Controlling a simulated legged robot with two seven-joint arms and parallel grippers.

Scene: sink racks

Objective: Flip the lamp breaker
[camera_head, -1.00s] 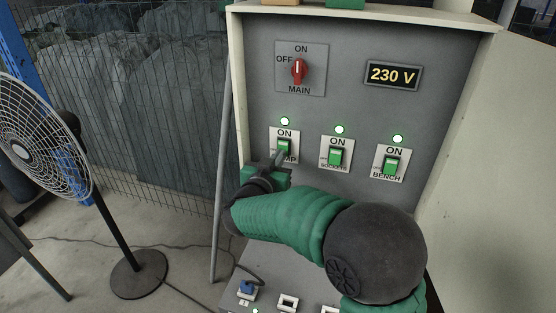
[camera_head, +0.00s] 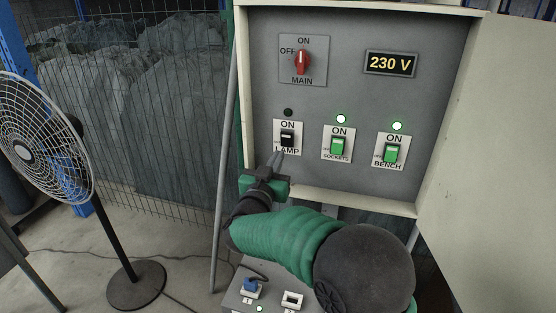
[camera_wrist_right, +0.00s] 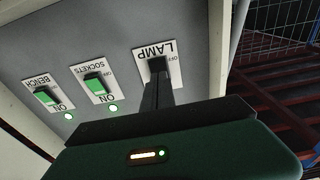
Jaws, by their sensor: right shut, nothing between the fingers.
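The lamp breaker (camera_head: 287,138) is on the grey panel at the lower left, under the main switch. Its rocker is dark and the indicator light above it (camera_head: 288,112) is unlit. My right gripper (camera_head: 279,156) is shut and empty, with its fingertips just below the lamp breaker, by the bottom of its label plate. My left gripper is not in view.
The sockets breaker (camera_head: 339,145) and the bench breaker (camera_head: 391,151) are green with lit lights. The red main switch (camera_head: 302,62) and a 230 V display (camera_head: 390,63) sit above. The open cabinet door (camera_head: 500,150) is at right. A fan (camera_head: 40,140) stands at left.

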